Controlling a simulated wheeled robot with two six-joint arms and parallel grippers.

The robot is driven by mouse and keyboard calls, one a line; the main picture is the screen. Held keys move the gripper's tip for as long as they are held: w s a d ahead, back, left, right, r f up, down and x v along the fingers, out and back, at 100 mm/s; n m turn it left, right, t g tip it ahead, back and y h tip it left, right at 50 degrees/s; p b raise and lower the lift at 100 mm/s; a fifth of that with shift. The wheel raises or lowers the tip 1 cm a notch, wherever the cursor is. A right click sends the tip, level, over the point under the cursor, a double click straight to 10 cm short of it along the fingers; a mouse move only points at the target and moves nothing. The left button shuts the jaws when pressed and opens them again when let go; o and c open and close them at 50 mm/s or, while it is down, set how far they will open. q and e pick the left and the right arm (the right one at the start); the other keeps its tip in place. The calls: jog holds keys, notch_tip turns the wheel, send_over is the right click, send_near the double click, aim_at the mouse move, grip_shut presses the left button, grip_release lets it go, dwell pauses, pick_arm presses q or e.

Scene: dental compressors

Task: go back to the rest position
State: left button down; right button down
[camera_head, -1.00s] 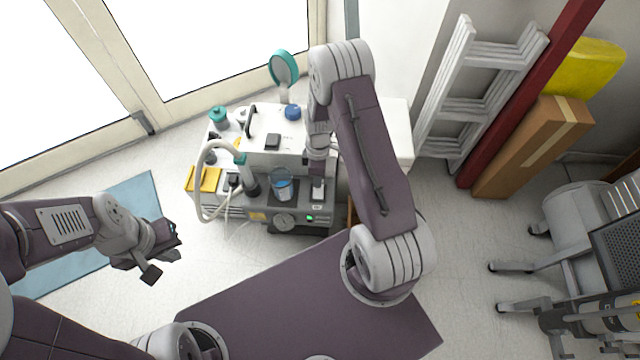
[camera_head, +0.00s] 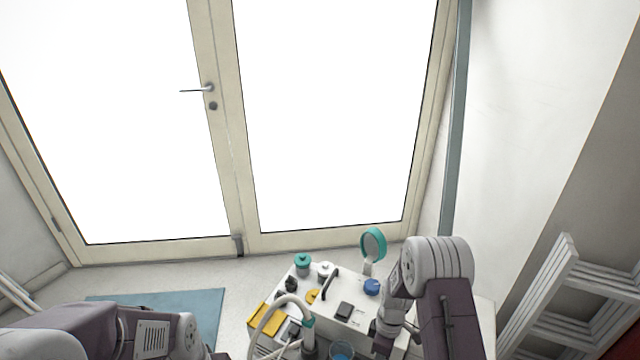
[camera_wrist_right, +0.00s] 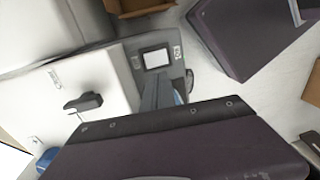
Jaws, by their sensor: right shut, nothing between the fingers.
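My right arm (camera_head: 445,310) comes up at the lower right of the head view and bends down over the white dental unit (camera_head: 362,317). Its gripper tip is not clear there. In the right wrist view my right gripper (camera_wrist_right: 158,90) shows as narrow grey fingers, shut and empty, in front of the unit's panel with a small pale screen (camera_wrist_right: 156,59). I cannot tell whether the fingers touch the panel. My left arm (camera_head: 150,335) lies low at the left of the head view, and its gripper is below the picture edge.
The unit carries a teal round mirror-like part (camera_head: 373,243), a blue cap (camera_head: 372,286), a teal-lidded jar (camera_head: 303,261) and a hose (camera_head: 268,325). A glazed double door (camera_head: 238,246) stands behind. A blue mat (camera_head: 205,305) lies left. White ladders (camera_head: 560,300) lean at right.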

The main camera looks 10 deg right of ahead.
jog(key=a+r+m+t, duration=0.1)
jog(key=a+r+t, duration=0.2)
jog(key=r, duration=1.3)
jog(key=s+m, duration=1)
jog(key=s, duration=0.2)
notch_tip(320, 180, up, 23)
jog(key=m+p, duration=0.1)
jog(key=p, duration=2.1)
jog(key=shift+a+g+h, duration=0.15)
jog(key=shift+g+h, duration=0.15)
